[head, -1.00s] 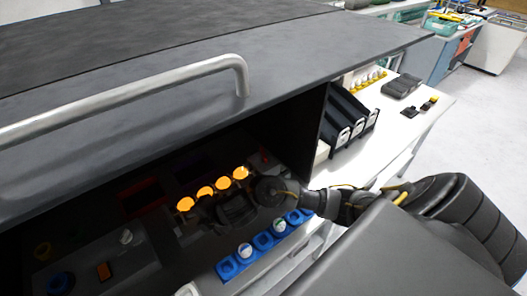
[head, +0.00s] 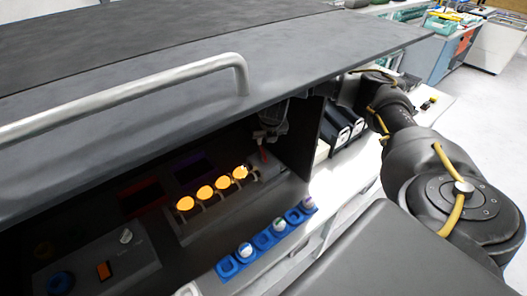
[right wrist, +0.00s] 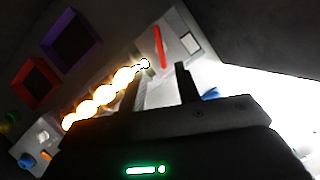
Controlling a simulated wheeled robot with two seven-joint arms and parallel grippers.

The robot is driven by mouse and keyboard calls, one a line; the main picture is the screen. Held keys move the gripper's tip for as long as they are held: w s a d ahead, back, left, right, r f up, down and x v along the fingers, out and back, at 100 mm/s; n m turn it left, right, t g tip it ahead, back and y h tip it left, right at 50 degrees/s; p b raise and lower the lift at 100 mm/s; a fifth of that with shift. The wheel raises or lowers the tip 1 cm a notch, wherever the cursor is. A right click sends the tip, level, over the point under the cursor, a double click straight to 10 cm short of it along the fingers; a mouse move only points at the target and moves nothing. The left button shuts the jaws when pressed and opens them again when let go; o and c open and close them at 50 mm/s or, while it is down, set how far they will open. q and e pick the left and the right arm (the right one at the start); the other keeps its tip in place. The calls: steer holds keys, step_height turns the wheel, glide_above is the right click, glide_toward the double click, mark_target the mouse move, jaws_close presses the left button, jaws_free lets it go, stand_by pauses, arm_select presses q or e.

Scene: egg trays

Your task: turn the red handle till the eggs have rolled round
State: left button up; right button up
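Several eggs (head: 204,193) glow orange in a row on the grey roller unit (head: 200,224) inside the dark cabinet. They also show as a bright row in the right wrist view (right wrist: 104,95). The thin red handle (head: 263,154) stands at the right end of that unit. In the right wrist view the red handle (right wrist: 159,47) lies just beyond the fingertips. My right gripper (head: 267,139) is above and close to the handle, under the hood. Its two fingers (right wrist: 160,80) are apart with nothing between them. My left gripper is not in view.
The hood with its metal bar (head: 120,95) overhangs the cabinet. A blue tray (head: 226,268) with a few pale eggs lies in front. A control box (head: 98,270) with knobs stands at the left. Red (right wrist: 34,82) and purple (right wrist: 70,40) framed openings lie behind the eggs.

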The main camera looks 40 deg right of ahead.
mark_target(263, 152)
steer(key=p+x, duration=0.1)
steer(key=x, duration=0.9)
steer(key=shift+s, duration=0.1)
jaws_close()
